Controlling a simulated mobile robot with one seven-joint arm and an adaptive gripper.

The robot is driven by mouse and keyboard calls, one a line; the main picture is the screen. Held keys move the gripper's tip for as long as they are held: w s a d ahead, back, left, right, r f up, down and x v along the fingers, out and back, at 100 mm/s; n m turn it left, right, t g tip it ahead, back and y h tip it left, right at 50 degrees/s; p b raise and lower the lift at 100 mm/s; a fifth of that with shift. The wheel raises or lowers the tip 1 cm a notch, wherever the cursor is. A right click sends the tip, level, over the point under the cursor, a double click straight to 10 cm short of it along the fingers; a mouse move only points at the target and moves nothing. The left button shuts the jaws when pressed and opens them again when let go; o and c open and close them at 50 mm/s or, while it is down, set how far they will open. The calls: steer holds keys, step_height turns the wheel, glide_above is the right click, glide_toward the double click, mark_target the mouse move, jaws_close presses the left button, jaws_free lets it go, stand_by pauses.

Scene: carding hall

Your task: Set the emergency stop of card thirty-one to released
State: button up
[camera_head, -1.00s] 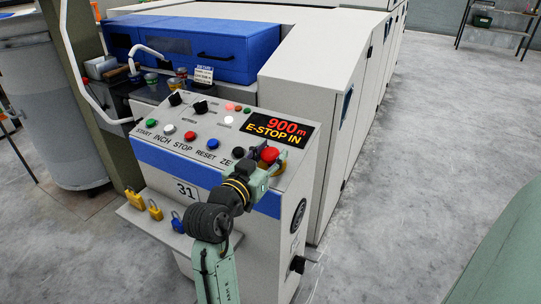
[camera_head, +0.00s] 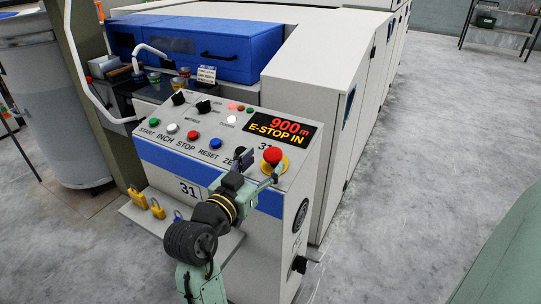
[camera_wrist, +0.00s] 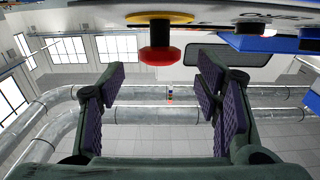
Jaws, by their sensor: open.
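The emergency stop is a red mushroom button (camera_head: 272,155) on a yellow collar, at the right end of the sloping panel (camera_head: 178,117) marked 31. The display (camera_head: 278,132) above it reads "900 m" and "E-STOP IN". My gripper (camera_head: 261,166) is open and empty, just in front of the button, with one finger on each side of its near edge. In the wrist view the red button (camera_wrist: 161,55) and yellow collar (camera_wrist: 160,17) show at the top centre, beyond and between the open fingers (camera_wrist: 162,82). No contact shows there.
A black knob (camera_head: 240,152) sits close left of my gripper. Start, inch, stop and reset buttons (camera_head: 193,134) line the panel. A blue cover (camera_head: 195,48) lies behind; the floor (camera_head: 420,150) at right is clear.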

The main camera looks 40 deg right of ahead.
steer(key=v, duration=0.6)
steer(key=shift+a, duration=0.4)
steer(key=shift+s, duration=0.15)
